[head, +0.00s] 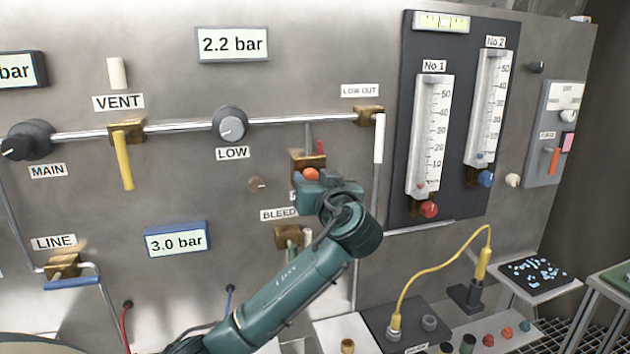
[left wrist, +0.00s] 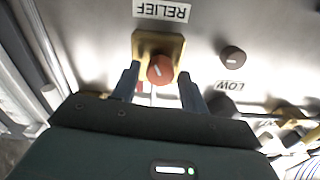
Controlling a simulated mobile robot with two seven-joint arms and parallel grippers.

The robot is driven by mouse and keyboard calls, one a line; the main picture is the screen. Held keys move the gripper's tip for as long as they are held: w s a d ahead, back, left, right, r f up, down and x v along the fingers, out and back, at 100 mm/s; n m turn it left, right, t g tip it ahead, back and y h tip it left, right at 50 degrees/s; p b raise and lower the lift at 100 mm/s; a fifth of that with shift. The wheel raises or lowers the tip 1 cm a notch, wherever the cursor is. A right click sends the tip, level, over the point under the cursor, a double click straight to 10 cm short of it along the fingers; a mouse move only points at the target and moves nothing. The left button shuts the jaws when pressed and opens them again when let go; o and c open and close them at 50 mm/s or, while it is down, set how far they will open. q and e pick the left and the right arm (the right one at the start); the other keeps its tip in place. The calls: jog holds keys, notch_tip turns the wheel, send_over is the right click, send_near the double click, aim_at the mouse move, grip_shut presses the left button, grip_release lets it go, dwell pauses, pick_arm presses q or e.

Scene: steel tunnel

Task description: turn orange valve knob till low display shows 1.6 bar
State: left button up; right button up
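The orange valve knob (head: 311,173) sits on a brass block on the steel panel, right of the black LOW knob (head: 231,125). In the left wrist view the orange knob (left wrist: 160,68) has a white line on its face and a RELIEF label beside it, seen upside down. My left gripper (head: 318,179) is at the knob. Its two fingers (left wrist: 159,74) stand on either side of the knob with visible gaps. The gripper partly hides the brass block in the head view. The display (head: 232,44) above the LOW knob reads 2.2 bar. My right gripper is not in view.
A pipe (head: 180,126) runs across the panel above my left gripper. The BLEED valve (head: 287,237) lies just below it. Flow tubes (head: 429,135) stand to the right. A blue-framed display (head: 176,239) reads 3.0 bar. A yellow cable (head: 440,262) arches at lower right.

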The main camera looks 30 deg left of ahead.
pick_arm(q)
jog(key=c, duration=0.7)
jog(key=n+b, duration=1.1)
jog(key=b, duration=0.4)
jog(key=shift+f+n, duration=0.15)
jog(key=shift+n, duration=0.25)
jog(key=shift+c, duration=0.2)
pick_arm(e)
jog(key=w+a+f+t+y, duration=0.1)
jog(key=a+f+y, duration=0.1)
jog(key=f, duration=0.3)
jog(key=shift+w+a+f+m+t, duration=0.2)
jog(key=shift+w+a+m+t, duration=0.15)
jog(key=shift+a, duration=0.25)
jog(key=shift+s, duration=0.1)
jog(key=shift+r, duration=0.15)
